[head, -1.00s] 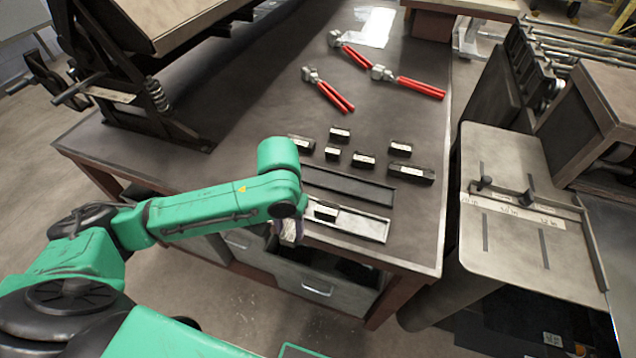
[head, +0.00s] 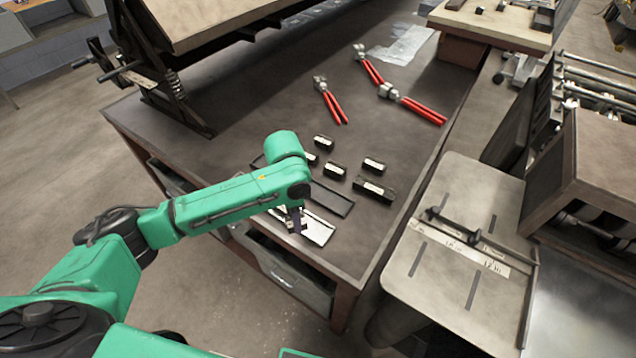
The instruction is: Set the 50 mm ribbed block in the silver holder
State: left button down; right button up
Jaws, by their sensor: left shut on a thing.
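The silver holder (head: 318,232) is a shallow bright tray lying near the front edge of the bench. My left gripper (head: 298,224) points down over the middle of it, shut on a small block. The block is mostly hidden by the fingers and arm, so its ribs and size mark cannot be read. I cannot tell whether it touches the holder floor. A dark holder (head: 333,199) lies just behind, partly covered by my left arm. My right gripper is not in view.
Several black labelled blocks, such as a small one (head: 325,142) and a longer one (head: 373,190), stand behind the holders. Red-handled pliers (head: 332,104) lie farther back. A machine with a flat plate (head: 452,245) stands to the right. Bench between blocks and pliers is clear.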

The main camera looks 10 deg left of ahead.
pick_arm(q)
jog(key=w+d+r+m+p, duration=0.1)
jog(key=w+r+m+p, duration=0.35)
jog(key=m, duration=0.55)
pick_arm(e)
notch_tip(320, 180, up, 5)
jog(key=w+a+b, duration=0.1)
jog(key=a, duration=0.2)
pick_arm(q)
jog(key=shift+m, duration=0.3)
notch_tip(320, 180, down, 8)
jog(key=b, duration=0.7)
jog(key=shift+w+d+r, duration=0.1)
jog(key=shift+d+f, duration=0.1)
jog(key=shift+f, duration=0.25)
notch_tip(320, 180, down, 2)
jog(key=shift+f+b, duration=0.1)
jog(key=shift+b, duration=0.4)
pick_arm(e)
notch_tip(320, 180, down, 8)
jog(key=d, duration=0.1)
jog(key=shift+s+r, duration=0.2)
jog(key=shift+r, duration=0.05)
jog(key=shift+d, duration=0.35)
pick_arm(q)
jog(key=shift+c, duration=1.7)
grip_release()
